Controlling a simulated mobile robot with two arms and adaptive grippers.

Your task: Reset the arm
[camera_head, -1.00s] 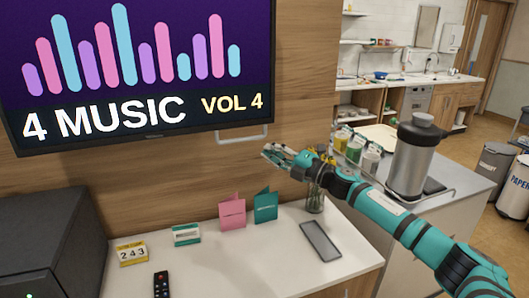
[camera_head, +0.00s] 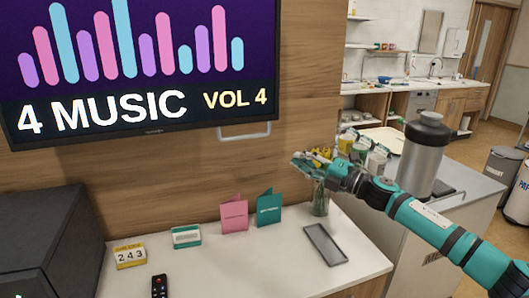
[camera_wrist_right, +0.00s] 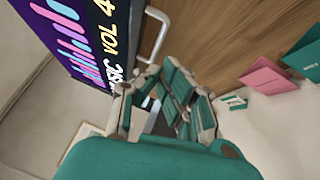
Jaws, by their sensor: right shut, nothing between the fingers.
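My right arm reaches in from the right in the head view, teal and dark grey. Its gripper (camera_head: 304,163) hangs in the air above the back right of the white bedside counter (camera_head: 215,262), in front of the glass vase. The fingers are shut and hold nothing. The right wrist view shows the same gripper (camera_wrist_right: 165,92) with its fingers together, the wood wall and the handle beyond. My left gripper is not in view.
A vase (camera_head: 320,200) stands close below the right gripper. A grey tray (camera_head: 325,244), teal card (camera_head: 269,209), pink card (camera_head: 234,214), calendar (camera_head: 130,256) and remote (camera_head: 159,287) are on the counter. A wall screen (camera_head: 140,112) hangs at left; a grey bottle (camera_head: 424,155) stands near the arm.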

